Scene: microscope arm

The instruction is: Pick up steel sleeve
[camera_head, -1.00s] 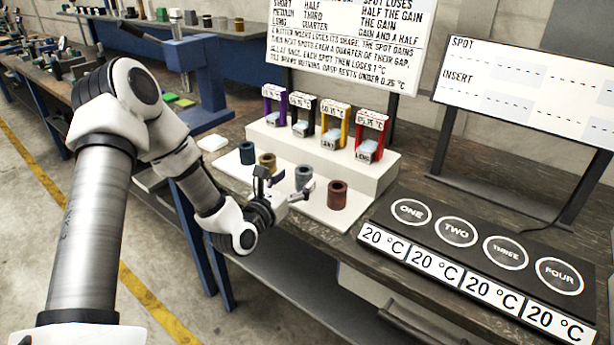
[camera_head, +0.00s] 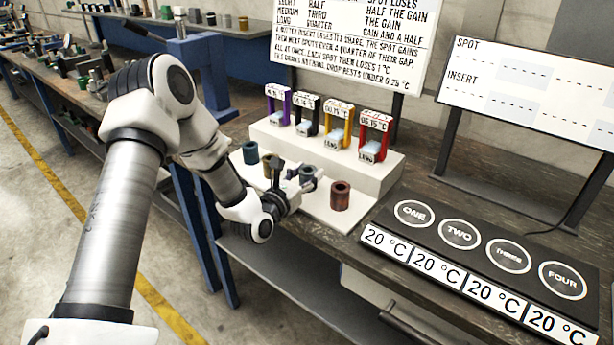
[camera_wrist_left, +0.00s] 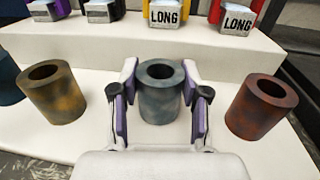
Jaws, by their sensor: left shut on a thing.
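The steel sleeve (camera_head: 307,174) is a short grey-blue hollow cylinder standing upright on the white board. It shows in the middle of the left wrist view (camera_wrist_left: 161,103), between the two purple-padded fingers. My left gripper (camera_head: 292,178) is shut on the sleeve, one finger on each side, and the sleeve's open top faces up. In the left wrist view the gripper (camera_wrist_left: 161,106) hides none of the sleeve's front. My right gripper is not in view.
A brassy sleeve (camera_wrist_left: 55,96) stands left of the fingers and a copper-red one (camera_wrist_left: 261,108) right. A dark teal sleeve (camera_head: 250,152) is farther left. Behind is a white step (camera_head: 385,180) with coloured holders. A black panel with four circles (camera_head: 480,245) lies to the right.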

